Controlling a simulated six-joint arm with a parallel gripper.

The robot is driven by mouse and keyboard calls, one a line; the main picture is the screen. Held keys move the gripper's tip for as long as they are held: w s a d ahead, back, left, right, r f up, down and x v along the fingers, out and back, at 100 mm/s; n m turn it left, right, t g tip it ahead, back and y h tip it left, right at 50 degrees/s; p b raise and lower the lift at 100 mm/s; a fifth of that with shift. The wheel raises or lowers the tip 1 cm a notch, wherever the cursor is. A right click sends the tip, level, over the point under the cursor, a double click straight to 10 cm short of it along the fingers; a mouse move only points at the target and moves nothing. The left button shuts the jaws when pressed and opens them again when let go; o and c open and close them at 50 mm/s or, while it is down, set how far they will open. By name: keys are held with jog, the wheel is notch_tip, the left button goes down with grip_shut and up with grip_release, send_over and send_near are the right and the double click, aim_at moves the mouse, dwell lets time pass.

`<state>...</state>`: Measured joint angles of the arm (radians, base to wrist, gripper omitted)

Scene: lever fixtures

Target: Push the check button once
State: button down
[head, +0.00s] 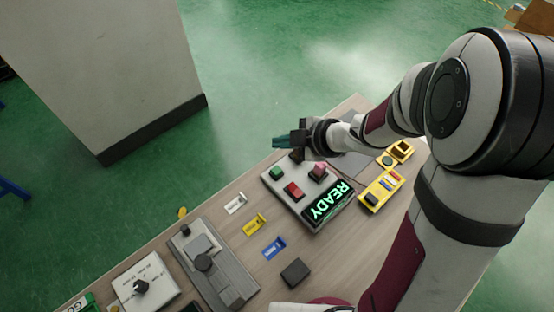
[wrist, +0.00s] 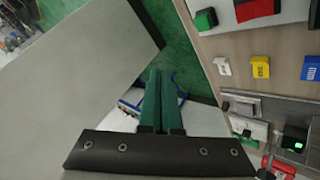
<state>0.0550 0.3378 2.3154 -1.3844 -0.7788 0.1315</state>
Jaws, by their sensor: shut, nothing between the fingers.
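A grey button box (head: 290,212) stands on the table with a green button (head: 276,173), a red button (head: 293,190) and a pink-red button (head: 318,171). Its display (head: 328,201) reads READY in green. No button label is readable, so I cannot tell which is the check button. My gripper (head: 277,142) is shut and empty, above and beyond the far edge of the box, apart from the buttons. In the wrist view its green fingers (wrist: 160,72) lie together, and the green button (wrist: 206,19) and red button (wrist: 257,9) are at upper right.
Small white (head: 235,203), yellow (head: 255,224) and blue (head: 274,247) tags lie left of the box. A grey lever fixture (head: 215,270) and a white knob plate (head: 146,287) are further left. A yellow unit (head: 381,190) is right. A large pale block (head: 105,70) stands beyond the table.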

aim_at(281, 171)
jog(key=shift+f, duration=0.1)
jog(key=shift+f, duration=4.3)
jog(key=shift+f, duration=0.1)
jog(key=shift+f, duration=0.3)
jog(key=shift+f, duration=0.45)
jog(key=shift+r, duration=0.9)
